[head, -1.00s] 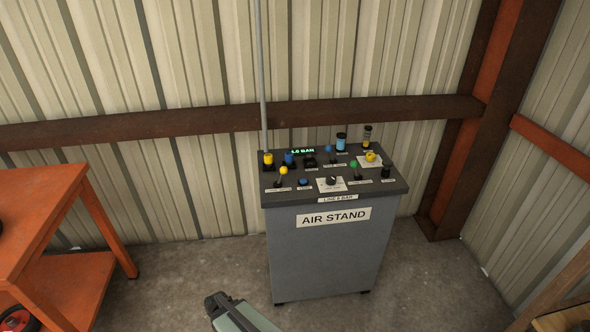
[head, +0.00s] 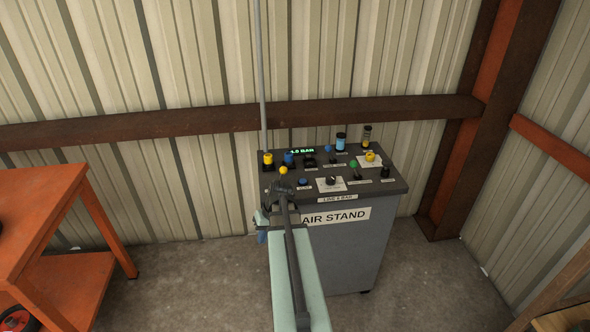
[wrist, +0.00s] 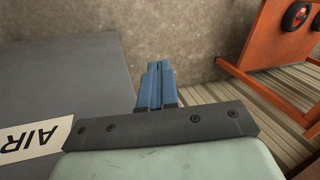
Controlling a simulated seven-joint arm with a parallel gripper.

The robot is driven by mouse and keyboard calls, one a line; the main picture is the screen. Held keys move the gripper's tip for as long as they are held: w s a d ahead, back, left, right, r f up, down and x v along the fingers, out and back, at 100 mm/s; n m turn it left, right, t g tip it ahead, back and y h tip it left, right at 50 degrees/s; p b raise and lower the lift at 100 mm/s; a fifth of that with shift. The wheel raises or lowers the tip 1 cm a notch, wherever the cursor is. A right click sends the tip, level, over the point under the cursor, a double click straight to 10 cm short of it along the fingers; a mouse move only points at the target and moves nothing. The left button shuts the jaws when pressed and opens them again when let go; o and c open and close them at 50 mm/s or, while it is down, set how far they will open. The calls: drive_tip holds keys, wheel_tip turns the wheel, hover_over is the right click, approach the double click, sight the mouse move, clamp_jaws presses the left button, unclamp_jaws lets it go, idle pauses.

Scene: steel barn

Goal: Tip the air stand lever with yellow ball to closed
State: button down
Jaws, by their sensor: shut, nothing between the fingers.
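The grey air stand (head: 345,245) stands against the wall. Its lever with the yellow ball (head: 283,170) is at the front left of the top panel, ball up. My arm hides the lever's foot and label. My gripper (head: 261,238) is at the stand's front left corner, below the panel top and apart from the ball. Its blue fingers show in the wrist view (wrist: 154,68), shut together and empty, with the stand's front and part of its sign to the left.
A green-ball lever (head: 353,164), a blue-ball lever (head: 328,149), a dial (head: 331,181) and several other controls crowd the panel. An orange table (head: 40,215) stands to the left. Bare floor (head: 190,280) lies between it and the stand.

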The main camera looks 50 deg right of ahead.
sight(281, 175)
drive_tip(key=s+d+r+m+t+h, duration=0.2)
drive_tip(key=s+d+r+t, duration=0.15)
drive_tip(key=d+r, duration=0.8)
drive_tip(key=s+d+r+m+t+h, duration=0.15)
drive_tip(key=s+d+r, duration=0.25)
drive_tip(key=d+r, duration=0.75)
drive_tip(key=x, duration=0.6)
drive_tip(key=a+x, duration=0.1)
drive_tip(key=x, duration=0.2)
drive_tip(key=shift+w+f, duration=0.25)
drive_tip(key=shift+f, duration=0.1)
drive_tip(key=shift+w+a+r, duration=0.15)
drive_tip(key=shift+w+a, duration=0.25)
drive_tip(key=shift+w, duration=0.05)
drive_tip(key=shift+w+a+r, duration=0.2)
drive_tip(key=shift+w+a, duration=0.15)
drive_tip(key=shift+w, duration=0.1)
drive_tip(key=shift+w+a+r, duration=0.15)
drive_tip(key=shift+w+a, duration=0.25)
drive_tip(key=shift+w, duration=0.2)
